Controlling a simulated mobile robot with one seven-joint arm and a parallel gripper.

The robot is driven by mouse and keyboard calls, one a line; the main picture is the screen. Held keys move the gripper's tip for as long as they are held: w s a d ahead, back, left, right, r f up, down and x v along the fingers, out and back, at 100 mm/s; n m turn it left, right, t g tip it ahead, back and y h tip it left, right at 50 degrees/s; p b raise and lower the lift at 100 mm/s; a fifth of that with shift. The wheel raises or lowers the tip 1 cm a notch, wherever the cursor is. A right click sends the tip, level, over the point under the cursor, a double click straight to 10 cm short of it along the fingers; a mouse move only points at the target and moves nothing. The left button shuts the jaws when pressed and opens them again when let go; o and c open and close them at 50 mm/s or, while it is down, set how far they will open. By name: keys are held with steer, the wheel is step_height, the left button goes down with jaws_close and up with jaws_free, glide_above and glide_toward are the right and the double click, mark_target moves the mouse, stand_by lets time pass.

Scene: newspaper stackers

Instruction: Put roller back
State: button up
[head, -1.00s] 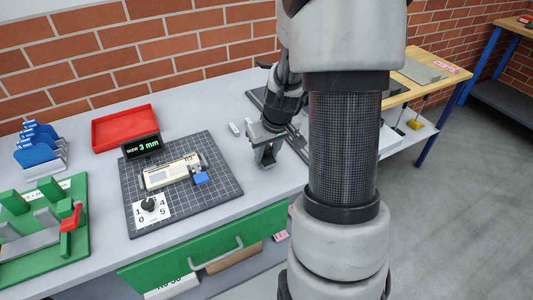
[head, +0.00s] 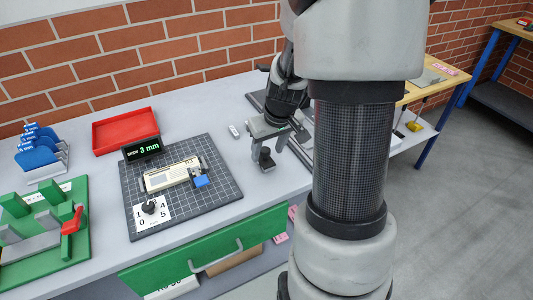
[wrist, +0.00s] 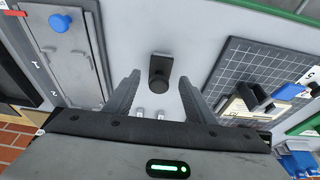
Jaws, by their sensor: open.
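A small dark upright piece with a round black top, which looks like the roller (head: 266,160), stands on the grey bench right of the gridded mat. It also shows in the wrist view (wrist: 160,74), between and beyond the fingertips. My gripper (head: 268,147) is open and empty above it. In the wrist view, my gripper (wrist: 158,80) has a finger on each side of the piece, with clear gaps. A grey plate with a blue knob (wrist: 60,22) and numbers 1 and 2 lies left in the wrist view; my arm partly hides that area in the head view.
The gridded mat (head: 220,190) holds a cream device (head: 172,174), a blue-ended part (head: 201,181), a numbered dial (head: 150,207) and a "3 mm" display (head: 142,148). A red tray (head: 125,130) sits behind, and a green fixture (head: 80,240) at left.

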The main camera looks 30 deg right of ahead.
steer(key=v, duration=0.8)
steer(key=shift+r+p, duration=0.3)
steer(key=shift+p, duration=0.15)
